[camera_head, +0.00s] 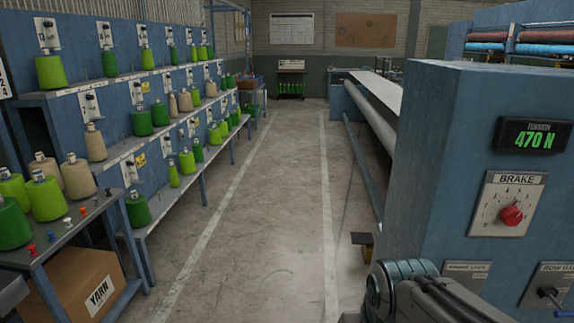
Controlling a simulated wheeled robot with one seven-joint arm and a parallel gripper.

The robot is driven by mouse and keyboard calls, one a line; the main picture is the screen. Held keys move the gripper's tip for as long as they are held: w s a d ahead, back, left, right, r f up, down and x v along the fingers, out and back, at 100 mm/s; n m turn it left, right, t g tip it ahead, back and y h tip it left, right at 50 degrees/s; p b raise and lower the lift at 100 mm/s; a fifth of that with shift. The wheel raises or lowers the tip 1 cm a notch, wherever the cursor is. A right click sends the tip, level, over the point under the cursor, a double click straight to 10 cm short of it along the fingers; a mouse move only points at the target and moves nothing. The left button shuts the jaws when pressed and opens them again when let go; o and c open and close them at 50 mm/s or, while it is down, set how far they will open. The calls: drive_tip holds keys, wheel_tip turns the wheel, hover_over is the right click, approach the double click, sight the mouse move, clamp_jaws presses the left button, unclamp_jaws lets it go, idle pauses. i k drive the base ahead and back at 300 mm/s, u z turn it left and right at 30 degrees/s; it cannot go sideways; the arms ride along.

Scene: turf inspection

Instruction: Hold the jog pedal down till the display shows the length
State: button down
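A black display (532,138) on the blue machine cabinet at the right reads "TENSION 470 N" in green. I see no length reading on it. A small yellow piece with a dark part (362,239) sits low at the cabinet's left foot. It may be the jog pedal, but it is too small and partly hidden by my arm to be sure. Part of my arm shows at the bottom right, in front of the cabinet. My gripper's fingertips are not in view.
The cabinet (440,160) carries a brake panel with a red knob (511,215). A long roller (372,120) runs behind it. Yarn shelves line the left, with a yarn box (82,285) low in front. The aisle floor (270,200) between is clear.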

sight(361, 238)
drive_tip(key=u, duration=0.15)
drive_tip(key=i, duration=3.2)
drive_tip(key=z, duration=0.8)
drive_tip(key=i, duration=1.1)
drive_tip(key=z, duration=0.3)
